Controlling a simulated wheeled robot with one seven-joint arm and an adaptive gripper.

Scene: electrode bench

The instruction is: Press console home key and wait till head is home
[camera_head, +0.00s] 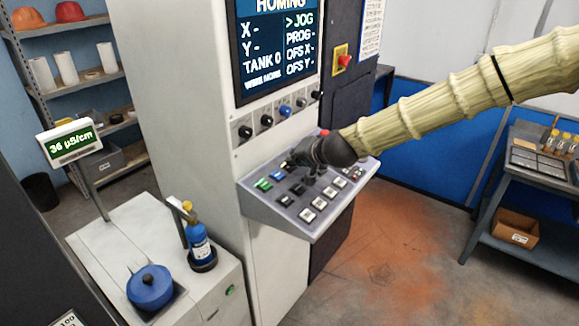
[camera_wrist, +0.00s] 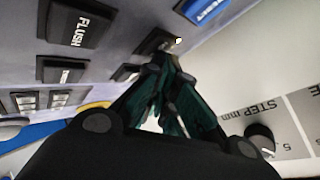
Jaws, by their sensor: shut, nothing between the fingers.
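The machine's screen (camera_head: 278,45) reads "HOMING" at the top, with dashes after X and Y and ">JOG" at the right. Below it is the sloped console (camera_head: 262,205) with rows of keys. My gripper (camera_head: 291,163) is over the upper left part of the keys and hides some of them. In the wrist view its shut fingers (camera_wrist: 163,68) point at a dark key (camera_wrist: 152,42) with a small lit lamp. The tips are at or very near this key; I cannot tell whether they touch. Its label is unreadable. No key marked home is legible.
A FLUSH key (camera_wrist: 75,22) and a blue RESET key (camera_wrist: 205,10) lie close to the fingers. Knobs (camera_head: 285,110) line the panel under the screen. A red stop button (camera_head: 344,61) is at the right. A cabinet with a blue bottle (camera_head: 199,245) stands left.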

